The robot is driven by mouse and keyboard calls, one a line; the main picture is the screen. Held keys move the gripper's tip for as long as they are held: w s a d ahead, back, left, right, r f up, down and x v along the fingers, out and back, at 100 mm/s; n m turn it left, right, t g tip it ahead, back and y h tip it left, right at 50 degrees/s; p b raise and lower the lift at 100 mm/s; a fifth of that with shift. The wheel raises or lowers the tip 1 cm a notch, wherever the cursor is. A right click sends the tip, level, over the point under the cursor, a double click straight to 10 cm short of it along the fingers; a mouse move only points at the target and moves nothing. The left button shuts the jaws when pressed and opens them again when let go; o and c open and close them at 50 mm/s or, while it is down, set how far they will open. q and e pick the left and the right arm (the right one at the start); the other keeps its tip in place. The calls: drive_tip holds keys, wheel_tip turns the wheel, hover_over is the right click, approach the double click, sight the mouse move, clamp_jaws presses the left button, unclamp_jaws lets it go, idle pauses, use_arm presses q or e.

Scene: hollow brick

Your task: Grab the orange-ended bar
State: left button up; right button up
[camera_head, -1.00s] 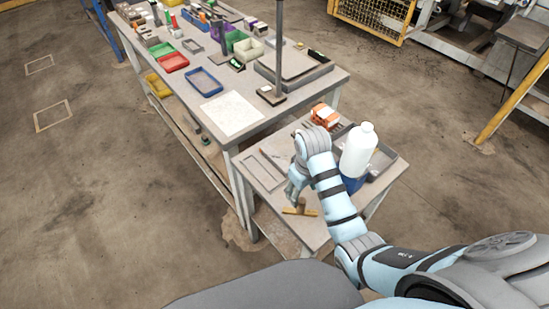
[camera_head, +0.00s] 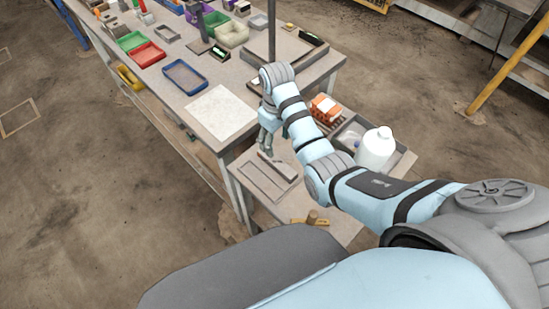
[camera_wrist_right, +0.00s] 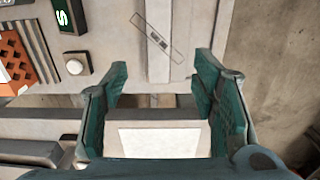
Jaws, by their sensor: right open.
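My right gripper (camera_head: 266,147) hangs over the small side table (camera_head: 254,208), near its edge with the big workbench. In the right wrist view its two teal-padded fingers (camera_wrist_right: 163,105) are wide apart, with nothing held between them. Several narrow bars (camera_wrist_right: 38,50) lie beside the orange hollow brick (camera_wrist_right: 12,58), left of the fingers in that view. I cannot make out an orange end on any bar. A grey bar-like piece (camera_head: 278,166) lies near the gripper in the head view. My left gripper is not in view.
The hollow brick (camera_head: 324,107) and a white bottle (camera_head: 375,148) stand right of my forearm. A wooden-looking tool (camera_head: 311,219) lies at the table's near side. The workbench carries a white sheet (camera_head: 221,113), a blue tray (camera_head: 185,77) and an upright post (camera_head: 271,30).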

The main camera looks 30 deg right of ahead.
hover_over(277, 161)
drive_tip(key=f, duration=0.3)
drive_tip(key=s+a+f+b, duration=0.1)
drive_tip(key=f, duration=0.4)
drive_tip(key=w+d+f+b, duration=0.1)
drive_tip(key=f, duration=0.1)
drive_tip(key=shift+f, duration=0.4)
drive_tip(key=shift+s+r, duration=0.1)
drive_tip(key=shift+c, duration=1)
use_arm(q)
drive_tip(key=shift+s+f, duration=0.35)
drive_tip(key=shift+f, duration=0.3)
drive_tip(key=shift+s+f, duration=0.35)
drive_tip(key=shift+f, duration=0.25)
use_arm(e)
clamp_jaws()
